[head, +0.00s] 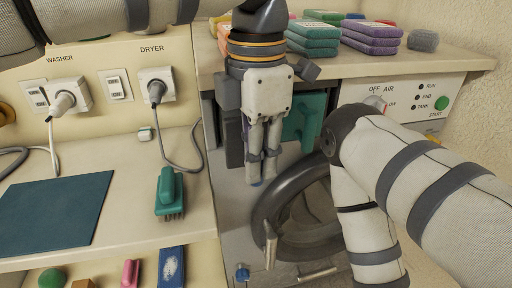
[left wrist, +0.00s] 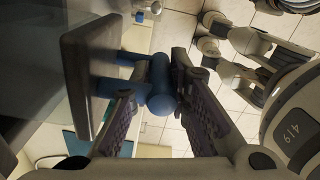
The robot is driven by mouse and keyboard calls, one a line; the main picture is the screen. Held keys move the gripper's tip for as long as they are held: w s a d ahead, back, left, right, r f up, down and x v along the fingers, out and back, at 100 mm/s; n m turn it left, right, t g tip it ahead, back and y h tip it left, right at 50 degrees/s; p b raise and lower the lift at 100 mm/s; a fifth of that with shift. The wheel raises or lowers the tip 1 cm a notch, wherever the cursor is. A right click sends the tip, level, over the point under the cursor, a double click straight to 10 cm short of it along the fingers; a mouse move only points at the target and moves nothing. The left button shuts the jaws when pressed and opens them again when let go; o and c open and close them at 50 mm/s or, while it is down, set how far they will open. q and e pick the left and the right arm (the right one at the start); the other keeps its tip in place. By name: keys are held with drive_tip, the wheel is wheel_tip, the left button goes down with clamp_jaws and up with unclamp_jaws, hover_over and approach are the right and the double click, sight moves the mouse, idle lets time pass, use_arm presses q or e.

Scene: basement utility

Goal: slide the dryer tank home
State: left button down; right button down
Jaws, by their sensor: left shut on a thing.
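The dryer tank shows in the left wrist view as a dark grey front panel (left wrist: 88,70) with a blue bar handle (left wrist: 160,85) on short posts. My left gripper (head: 257,180) points down in front of the dryer in the head view. Its purple-padded fingers, clear in the left wrist view (left wrist: 168,112), close around the blue handle. In the head view my gripper hides most of the handle and tank, so how far the tank stands out cannot be told. My right forearm covers the dryer's right side; my right gripper is not clear.
The dryer's round dark door ring (head: 290,232) is below right of my gripper. A green brush (head: 170,192) and teal mat (head: 55,212) lie on the left counter. Folded cloths (head: 372,36) are stacked on top.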

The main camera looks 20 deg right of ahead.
use_arm(q)
drive_tip(key=shift+s+a, duration=0.2)
drive_tip(key=shift+s, duration=2.35)
use_arm(e)
drive_tip(key=shift+w+r, duration=0.3)
use_arm(q)
drive_tip(key=shift+r, duration=0.15)
